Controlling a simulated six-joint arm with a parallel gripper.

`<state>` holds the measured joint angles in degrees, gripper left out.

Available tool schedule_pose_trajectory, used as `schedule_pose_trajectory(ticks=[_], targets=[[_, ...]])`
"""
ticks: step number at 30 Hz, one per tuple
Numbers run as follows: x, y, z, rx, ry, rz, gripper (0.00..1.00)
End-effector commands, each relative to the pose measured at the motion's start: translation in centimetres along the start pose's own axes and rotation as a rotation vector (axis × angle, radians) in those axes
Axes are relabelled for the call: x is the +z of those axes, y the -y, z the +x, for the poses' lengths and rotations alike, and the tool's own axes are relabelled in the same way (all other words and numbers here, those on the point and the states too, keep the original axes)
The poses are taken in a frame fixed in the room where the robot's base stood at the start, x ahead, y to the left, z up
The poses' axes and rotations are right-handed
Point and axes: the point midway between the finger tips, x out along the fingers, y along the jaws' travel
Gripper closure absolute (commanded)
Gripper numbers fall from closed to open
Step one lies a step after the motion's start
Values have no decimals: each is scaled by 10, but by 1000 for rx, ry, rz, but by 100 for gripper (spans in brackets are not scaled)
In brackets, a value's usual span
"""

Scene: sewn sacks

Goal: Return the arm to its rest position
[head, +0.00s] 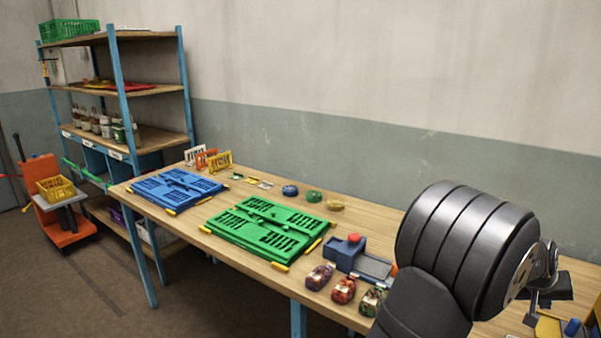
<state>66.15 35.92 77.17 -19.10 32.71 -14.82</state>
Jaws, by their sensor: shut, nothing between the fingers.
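My dark grey, ribbed arm (465,235) rises at the right of the head view, folded and close to the camera. It hides part of the table behind it. I cannot make out my gripper or its fingertips in this view. Three small patterned sacks lie in a row at the table's front edge, left of my arm: a purple one (320,277), a red one (344,290) and a dark green one (371,302).
The wooden table (375,222) bears a blue folded crate (178,188), a green folded crate (265,229) and a blue-grey device (345,252) with a red knob. Blue, green and yellow round items lie behind. Shelving (122,75) and an orange cart (62,220) stand left.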

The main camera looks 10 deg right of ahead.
Motion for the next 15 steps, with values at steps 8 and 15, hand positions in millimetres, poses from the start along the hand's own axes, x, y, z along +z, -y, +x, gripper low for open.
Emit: schedule_pose_trajectory(ticks=[8, 15], targets=[[1, 0, 25, 0, 2, 0, 100], [1, 0, 66, 0, 2, 0, 100]])
